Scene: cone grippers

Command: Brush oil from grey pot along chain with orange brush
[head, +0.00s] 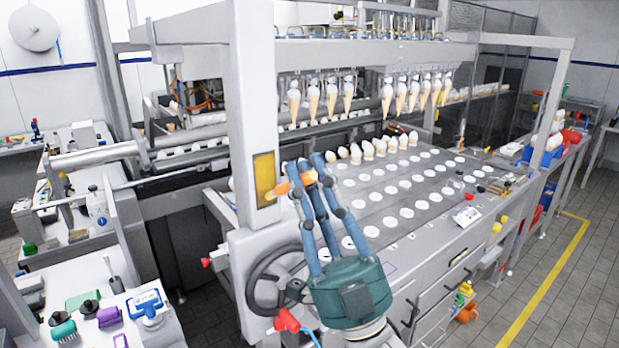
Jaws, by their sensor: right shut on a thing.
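My right gripper (309,168) reaches up from the bottom centre, with a teal palm and long blue fingers. Its fingertips are closed around a small orange piece, which looks like the handle of the orange brush (282,188). Bristles cannot be made out. I cannot pick out the grey pot or the chain with certainty. My left gripper is not in view.
The cone machine's flat bed (440,185) has rows of round white openings and several standing cones. More cones hang above. A black handwheel (272,275) is left of my gripper's palm. A side bench (165,333) at lower left holds brushes and tools. Tiled floor (580,310) is clear at right.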

